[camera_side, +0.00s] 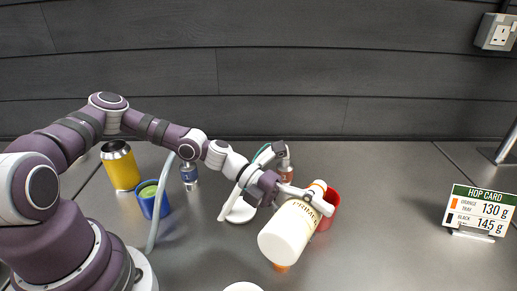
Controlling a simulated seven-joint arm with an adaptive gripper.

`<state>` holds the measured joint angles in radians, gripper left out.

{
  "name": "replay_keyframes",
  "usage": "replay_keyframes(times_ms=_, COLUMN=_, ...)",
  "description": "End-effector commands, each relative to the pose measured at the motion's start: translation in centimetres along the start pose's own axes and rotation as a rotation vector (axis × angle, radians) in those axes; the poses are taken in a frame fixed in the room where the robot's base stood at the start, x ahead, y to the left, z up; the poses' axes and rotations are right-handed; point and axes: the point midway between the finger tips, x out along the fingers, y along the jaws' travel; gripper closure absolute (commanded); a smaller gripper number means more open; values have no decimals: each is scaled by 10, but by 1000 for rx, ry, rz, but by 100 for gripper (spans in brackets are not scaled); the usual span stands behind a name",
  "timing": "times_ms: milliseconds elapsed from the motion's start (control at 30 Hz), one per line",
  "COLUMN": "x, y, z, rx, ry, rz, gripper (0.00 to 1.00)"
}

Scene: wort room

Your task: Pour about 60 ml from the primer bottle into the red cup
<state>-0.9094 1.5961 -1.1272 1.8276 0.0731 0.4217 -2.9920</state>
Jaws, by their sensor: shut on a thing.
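The white primer bottle (287,234), with part of its dark lettering showing, is held tilted, its base toward the lower left and its neck toward the upper right. My gripper (312,199) is shut on it near the neck end. The red cup (331,212) stands on the table just behind and right of the bottle, partly hidden by it and the gripper. The bottle's neck shows close to the cup's rim. I cannot tell whether they touch or whether liquid is flowing. The cup's inside is hidden.
A yellow canister (121,167) and a blue cup (150,201) stand left. An orange thing (281,267) shows below the bottle. The hop card (480,213) stands right; the table between is clear.

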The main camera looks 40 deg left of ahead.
Motion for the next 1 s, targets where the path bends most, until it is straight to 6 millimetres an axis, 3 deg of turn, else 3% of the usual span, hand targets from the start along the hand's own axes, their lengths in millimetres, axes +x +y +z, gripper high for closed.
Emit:
replay_keyframes(times_ms=467, x=2, y=15, z=3, rx=129, ry=-55, rz=-3, gripper=82)
replay_keyframes(times_ms=800, x=6, y=32, z=3, rx=350, ry=-120, rz=-3, gripper=82)
replay_keyframes(times_ms=1000, x=6, y=33, z=3, rx=359, ry=-124, rz=-3, gripper=82)
